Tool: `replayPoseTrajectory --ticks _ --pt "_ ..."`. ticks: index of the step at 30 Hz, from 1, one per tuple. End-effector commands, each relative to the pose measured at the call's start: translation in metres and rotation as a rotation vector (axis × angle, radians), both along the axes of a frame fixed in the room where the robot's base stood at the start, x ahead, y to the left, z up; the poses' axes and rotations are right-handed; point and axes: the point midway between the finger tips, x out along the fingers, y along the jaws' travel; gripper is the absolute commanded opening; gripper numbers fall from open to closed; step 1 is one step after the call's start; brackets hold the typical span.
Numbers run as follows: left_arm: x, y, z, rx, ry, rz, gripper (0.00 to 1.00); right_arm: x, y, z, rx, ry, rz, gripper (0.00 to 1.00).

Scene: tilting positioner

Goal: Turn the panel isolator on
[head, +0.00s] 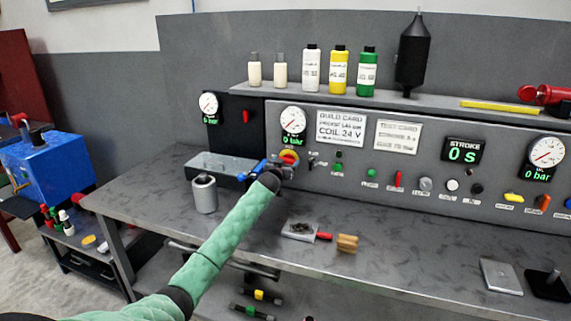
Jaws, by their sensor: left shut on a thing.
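The panel isolator (289,155) is a red knob on a yellow plate, low on the left part of the grey panel, below a round gauge. My left arm, in a green sleeve, reaches up to it from the bottom left. My left gripper (287,164) is at the isolator and shut on its knob. The gripper and its dark wrist cover the lower part of the isolator, so the knob's angle cannot be read. My right gripper is not in view.
The grey panel (335,178) carries gauges, cards, a display reading "0 S" and several knobs. A grey cylinder (204,194) stands left of my forearm. A small tray (300,231) and a wooden block (347,243) lie to its right. Bottles (340,70) stand on the shelf above.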

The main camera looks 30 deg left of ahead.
Motion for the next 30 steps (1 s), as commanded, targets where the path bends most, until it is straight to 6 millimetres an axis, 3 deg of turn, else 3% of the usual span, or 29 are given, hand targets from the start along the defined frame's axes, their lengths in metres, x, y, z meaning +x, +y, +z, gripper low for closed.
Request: replayPoseTrajectory --ticks 8,19,30 --pt "0.000 0.000 -0.001 0.157 0.038 0.000 0.50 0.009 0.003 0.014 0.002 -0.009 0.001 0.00" --pt "0.000 -0.002 -0.001 0.492 0.119 0.000 0.50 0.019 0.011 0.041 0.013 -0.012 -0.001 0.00" --pt "0.001 -0.004 -0.003 0.833 0.200 0.000 0.50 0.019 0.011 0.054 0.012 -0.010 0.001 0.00"
